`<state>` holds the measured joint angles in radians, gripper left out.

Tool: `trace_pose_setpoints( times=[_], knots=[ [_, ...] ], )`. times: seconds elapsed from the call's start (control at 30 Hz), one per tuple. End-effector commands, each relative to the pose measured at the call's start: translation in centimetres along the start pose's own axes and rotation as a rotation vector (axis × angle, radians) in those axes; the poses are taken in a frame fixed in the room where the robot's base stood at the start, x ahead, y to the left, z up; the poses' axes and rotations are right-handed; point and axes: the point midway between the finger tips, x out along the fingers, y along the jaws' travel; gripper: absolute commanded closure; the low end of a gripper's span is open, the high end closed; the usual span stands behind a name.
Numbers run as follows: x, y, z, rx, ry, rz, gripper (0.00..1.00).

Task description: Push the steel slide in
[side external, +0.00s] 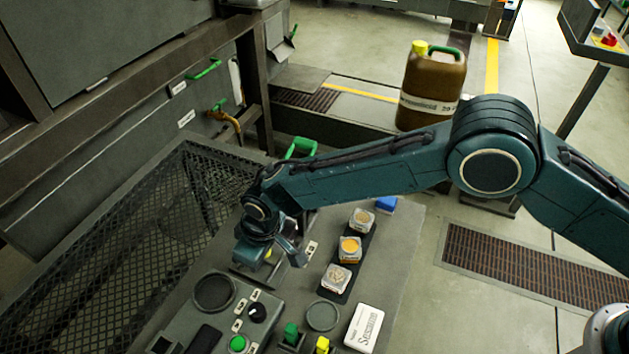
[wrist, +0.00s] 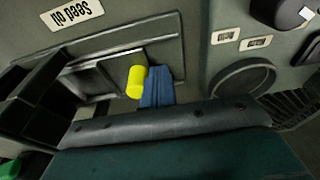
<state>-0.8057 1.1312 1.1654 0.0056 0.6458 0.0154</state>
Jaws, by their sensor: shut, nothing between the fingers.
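The steel slide (wrist: 122,68) is a grey plate in a long recessed track, beside the dark opening under the "Seed oil" label. Its yellow knob (wrist: 137,81) stands up from it, and also shows in the side view (side external: 268,254). My gripper (wrist: 157,87) is shut and empty, its blue fingers pointing down right beside the knob. In the wrist view the fingers are just right of the knob; whether they touch it I cannot tell. In the side view my gripper (side external: 247,254) is low over the panel, left of the knob. My wrist hides part of the slide there.
Several sample jars (side external: 349,248) stand in a dark rack to the right. A control panel with a round recess (side external: 214,291) lies in front. A white Sesamo box (side external: 365,328) lies at front right. A mesh guard (side external: 150,230) is at left. A brown canister (side external: 430,88) stands behind.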

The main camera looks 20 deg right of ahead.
Motion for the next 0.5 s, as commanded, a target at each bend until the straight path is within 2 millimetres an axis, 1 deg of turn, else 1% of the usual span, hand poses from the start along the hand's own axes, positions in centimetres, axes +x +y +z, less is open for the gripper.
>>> trace_pose_setpoints(
  times=[0.5],
  knots=[
    [0.0,1.2,0.0,0.002,0.0,0.001,1.0]
  ],
)
